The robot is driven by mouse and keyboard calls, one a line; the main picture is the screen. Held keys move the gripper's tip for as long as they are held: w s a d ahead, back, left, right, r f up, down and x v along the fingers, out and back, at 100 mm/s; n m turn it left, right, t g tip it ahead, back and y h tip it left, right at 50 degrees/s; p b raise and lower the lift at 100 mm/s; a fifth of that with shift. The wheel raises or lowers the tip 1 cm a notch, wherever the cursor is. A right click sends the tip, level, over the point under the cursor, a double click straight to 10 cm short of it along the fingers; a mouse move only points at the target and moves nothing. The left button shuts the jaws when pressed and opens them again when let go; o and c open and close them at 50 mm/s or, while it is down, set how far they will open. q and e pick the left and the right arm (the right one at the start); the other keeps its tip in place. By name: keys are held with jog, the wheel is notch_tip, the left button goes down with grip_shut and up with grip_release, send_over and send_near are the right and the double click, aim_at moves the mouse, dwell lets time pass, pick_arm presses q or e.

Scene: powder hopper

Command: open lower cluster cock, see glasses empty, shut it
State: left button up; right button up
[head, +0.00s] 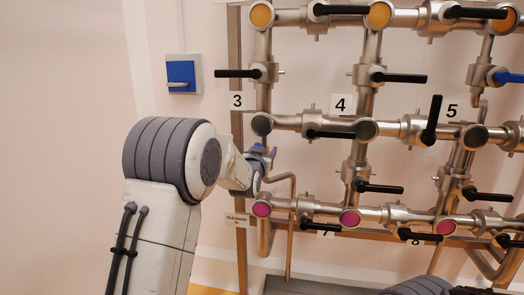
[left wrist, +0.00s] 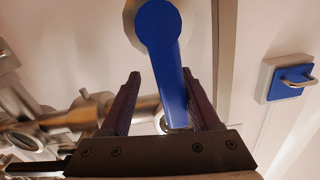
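My left gripper (head: 268,157) is at the left side of the pipe rack, partly hidden by its own wrist. In the left wrist view its two fingers (left wrist: 158,100) are apart, with a blue cock handle (left wrist: 165,65) between them, nearer the right finger. A gap shows on the handle's left. A bit of blue (head: 257,148) shows by the gripper in the head view. Round glasses on the rack look magenta in the lower row (head: 349,217), dark in the middle row (head: 366,129) and orange in the top row (head: 379,14). My right gripper is not seen.
Several black-handled cocks sit on the pipes, such as one beside label 3 (head: 238,73). Another blue handle (head: 508,77) is at the right edge. A blue wall box (head: 181,75) hangs left of the rack; bare wall surrounds it. A small lettered plate (head: 237,220) is low on the left post.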

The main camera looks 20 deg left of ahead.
pick_arm(q)
jog(key=shift+a, duration=0.2)
jog(key=shift+s, duration=0.1)
jog(key=s+d, duration=0.1)
jog(key=s, duration=0.9)
jog(key=shift+s, duration=0.2)
